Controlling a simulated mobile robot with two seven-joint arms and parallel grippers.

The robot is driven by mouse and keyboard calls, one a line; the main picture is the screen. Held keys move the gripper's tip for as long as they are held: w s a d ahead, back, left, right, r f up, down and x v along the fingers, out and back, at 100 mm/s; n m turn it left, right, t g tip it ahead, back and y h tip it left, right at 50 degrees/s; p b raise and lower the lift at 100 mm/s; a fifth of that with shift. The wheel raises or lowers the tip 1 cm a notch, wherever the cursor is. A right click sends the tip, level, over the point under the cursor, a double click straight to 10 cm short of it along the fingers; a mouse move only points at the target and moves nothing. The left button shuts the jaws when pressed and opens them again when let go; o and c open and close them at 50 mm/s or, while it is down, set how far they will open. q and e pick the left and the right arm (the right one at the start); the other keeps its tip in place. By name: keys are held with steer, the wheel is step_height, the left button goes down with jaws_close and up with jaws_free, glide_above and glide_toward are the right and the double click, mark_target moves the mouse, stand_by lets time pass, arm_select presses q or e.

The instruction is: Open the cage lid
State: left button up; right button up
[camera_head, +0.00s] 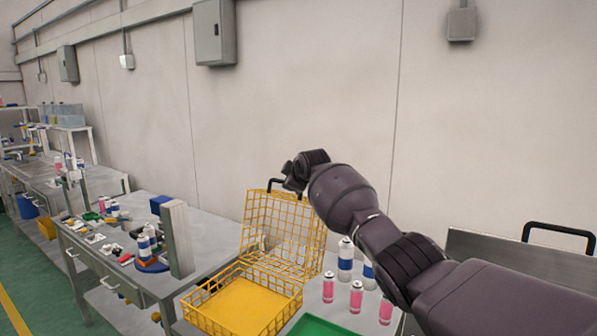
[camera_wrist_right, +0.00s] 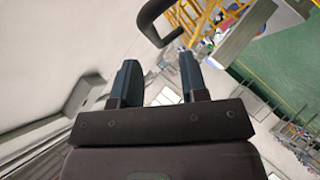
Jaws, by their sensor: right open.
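The yellow wire cage (camera_head: 243,300) stands on the table. Its mesh lid (camera_head: 283,228) is raised, standing nearly upright at the back of the cage. The lid's black handle (camera_head: 275,182) is at the lid's top edge; a black handle loop also shows in the right wrist view (camera_wrist_right: 146,18). My right gripper (camera_head: 292,183) is beside the handle at the top of the lid. In the wrist view its two fingers (camera_wrist_right: 160,76) are apart with nothing between them, and the loop lies just beyond the tips. My left gripper is out of view.
Pink and blue-white cans (camera_head: 345,262) stand right of the cage, partly behind my arm. A green tray (camera_head: 318,327) lies at the front. A grey upright panel (camera_head: 178,240) and small parts are on the left table. Another black handle (camera_head: 558,230) is at the far right.

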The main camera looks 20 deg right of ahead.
steer(key=shift+v, duration=2.8)
steer(key=shift+f, duration=0.1)
